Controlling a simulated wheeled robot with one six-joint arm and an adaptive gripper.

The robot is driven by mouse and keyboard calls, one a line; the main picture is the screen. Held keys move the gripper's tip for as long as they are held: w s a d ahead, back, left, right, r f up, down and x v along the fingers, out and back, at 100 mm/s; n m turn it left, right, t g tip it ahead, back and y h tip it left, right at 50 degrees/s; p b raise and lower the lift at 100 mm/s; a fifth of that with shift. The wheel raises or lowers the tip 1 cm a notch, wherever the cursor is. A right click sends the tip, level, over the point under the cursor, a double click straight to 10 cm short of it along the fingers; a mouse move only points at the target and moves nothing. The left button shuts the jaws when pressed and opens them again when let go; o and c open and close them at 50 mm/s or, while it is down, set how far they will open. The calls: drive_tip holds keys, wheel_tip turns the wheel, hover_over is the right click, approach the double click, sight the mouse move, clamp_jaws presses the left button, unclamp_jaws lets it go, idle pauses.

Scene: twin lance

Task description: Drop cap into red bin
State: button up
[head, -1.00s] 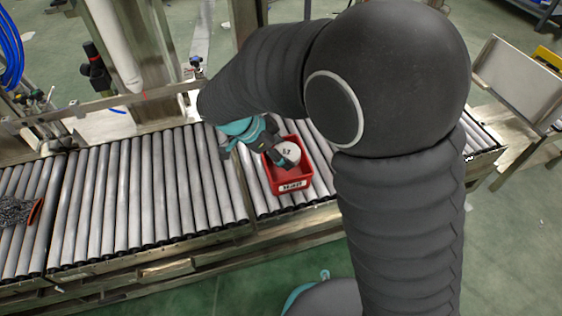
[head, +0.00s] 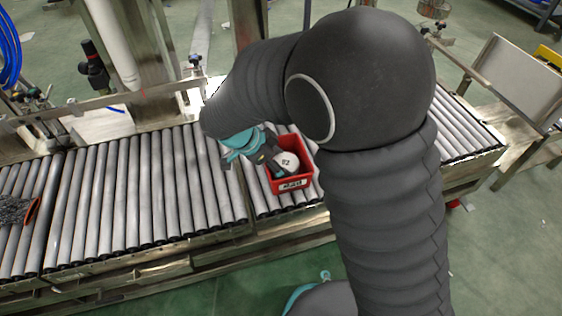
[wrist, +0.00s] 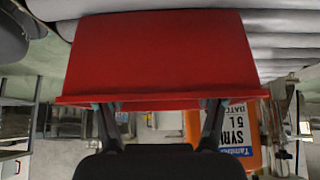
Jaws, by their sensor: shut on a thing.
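The white cap (head: 287,162) with dark marks on its face is in the head view, inside the outline of the red bin (head: 294,183). My gripper (head: 276,162) reaches into the bin from the left and is shut on the cap. In the wrist view the red bin (wrist: 160,50) fills the upper middle. The fingers of my gripper (wrist: 160,108) pass behind its rim, so the fingertips and the cap are hidden there. I cannot tell whether the cap touches the bin floor.
The bin stands on a roller conveyor (head: 150,190) with bare rollers to its left. A dark mesh item (head: 15,211) lies at the far left. A metal rail and post (head: 190,85) stand behind. My arm covers the conveyor right of the bin.

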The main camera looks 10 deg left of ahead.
drive_tip(key=shift+f+b, duration=0.4)
drive_tip(key=o, duration=1)
drive_tip(key=shift+r+p, duration=0.9)
drive_tip(key=shift+p, duration=0.25)
drive_tip(key=v, duration=1.1)
drive_tip(key=shift+s+a+p, duration=0.2)
drive_tip(key=shift+a+p, duration=0.05)
drive_tip(key=shift+p, duration=0.15)
drive_tip(key=shift+r, duration=0.15)
